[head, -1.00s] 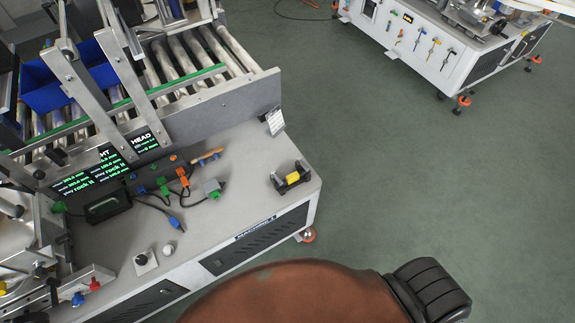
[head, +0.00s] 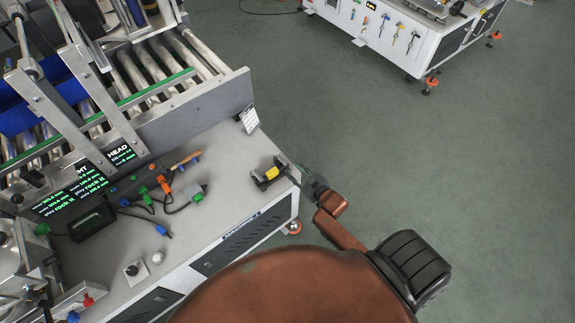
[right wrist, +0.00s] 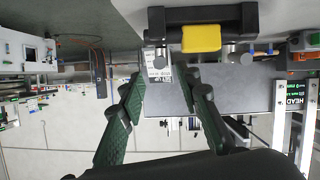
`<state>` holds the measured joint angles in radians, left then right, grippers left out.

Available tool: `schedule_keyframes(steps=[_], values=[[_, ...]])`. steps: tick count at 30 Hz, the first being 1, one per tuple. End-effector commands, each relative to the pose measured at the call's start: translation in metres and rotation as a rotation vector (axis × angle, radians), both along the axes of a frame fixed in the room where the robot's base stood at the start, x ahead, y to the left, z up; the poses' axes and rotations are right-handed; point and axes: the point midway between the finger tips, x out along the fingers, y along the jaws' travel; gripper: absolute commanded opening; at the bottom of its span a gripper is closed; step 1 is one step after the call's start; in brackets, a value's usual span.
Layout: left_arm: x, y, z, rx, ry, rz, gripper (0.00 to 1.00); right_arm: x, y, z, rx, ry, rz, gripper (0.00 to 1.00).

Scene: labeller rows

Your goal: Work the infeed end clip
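A black clip with a yellow middle (head: 270,174), which looks like the infeed end clip, sits on the grey bench top near its right corner. In the right wrist view its yellow part (right wrist: 201,38) and black bar show at the top, just beyond the fingertips. My right gripper (head: 301,177) is at the bench's right edge, close beside the clip. In the right wrist view its two dark green fingers (right wrist: 160,76) are spread with a gap and nothing clearly between them. Whether a finger touches the clip cannot be told. My left gripper is not in view.
A roller conveyor (head: 150,70) with a grey side plate (head: 200,110) and a hanging label card (head: 249,120) stands behind the clip. Cables and coloured connectors (head: 165,185) lie left of it. Open floor (head: 400,150) is to the right.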

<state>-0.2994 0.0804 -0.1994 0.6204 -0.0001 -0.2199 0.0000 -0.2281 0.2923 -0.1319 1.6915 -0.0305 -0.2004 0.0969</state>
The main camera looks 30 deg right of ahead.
Motion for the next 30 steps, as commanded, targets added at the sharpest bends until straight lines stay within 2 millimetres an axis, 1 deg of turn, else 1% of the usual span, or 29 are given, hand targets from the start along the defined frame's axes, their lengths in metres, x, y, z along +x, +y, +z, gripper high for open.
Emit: schedule_keyframes(steps=[1, 6, 9, 12, 15, 22, 30], values=[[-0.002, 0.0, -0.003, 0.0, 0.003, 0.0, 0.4, 0.009, 0.001, -0.004, 0.0, -0.001, 0.0, 0.31], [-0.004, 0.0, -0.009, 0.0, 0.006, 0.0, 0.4, 0.033, 0.001, -0.015, 0.0, 0.0, 0.0, 0.31], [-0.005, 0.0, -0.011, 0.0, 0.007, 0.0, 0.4, 0.044, 0.001, -0.019, 0.0, 0.001, 0.0, 0.31], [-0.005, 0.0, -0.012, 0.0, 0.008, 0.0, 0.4, 0.049, 0.002, -0.022, 0.0, 0.002, 0.0, 0.31], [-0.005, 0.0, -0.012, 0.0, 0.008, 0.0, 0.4, 0.052, 0.002, -0.022, 0.0, 0.001, 0.0, 0.31], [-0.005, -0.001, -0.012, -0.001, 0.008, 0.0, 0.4, 0.052, 0.002, -0.022, 0.0, 0.001, 0.0, 0.3], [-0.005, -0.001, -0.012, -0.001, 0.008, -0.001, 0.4, 0.052, 0.002, -0.022, 0.0, 0.001, 0.0, 0.12]])
